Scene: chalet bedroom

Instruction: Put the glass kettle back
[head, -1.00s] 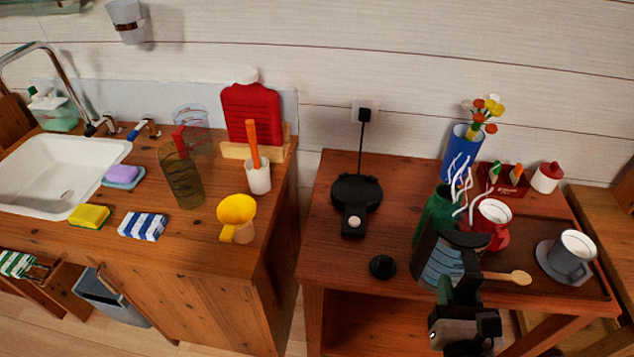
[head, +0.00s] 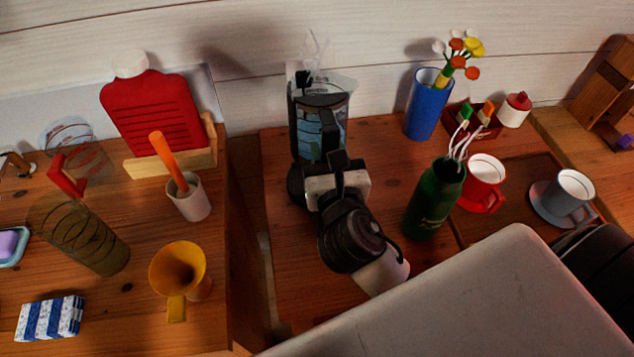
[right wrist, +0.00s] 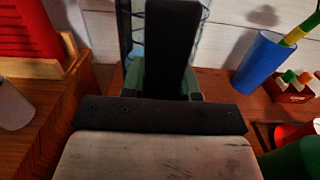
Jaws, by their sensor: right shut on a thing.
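The glass kettle (head: 320,128), clear with a black handle and bluish water marks, is upright at the back left of the right-hand table. My right gripper (head: 337,172) is shut on its handle from the front. In the right wrist view the black handle (right wrist: 170,50) stands between the fingers, with part of the glass behind it. The black round kettle base is mostly hidden behind the kettle and my arm; a dark edge (head: 295,186) shows at the left. I cannot tell whether the kettle touches the base. My left gripper is not in view.
A green bottle (head: 435,200) with white whisk-like wires stands right of my arm. A blue vase (head: 425,108), red mug (head: 484,182) and grey cup (head: 567,192) stand further right. The left counter holds a yellow funnel (head: 180,270) and orange-handled cup (head: 188,198).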

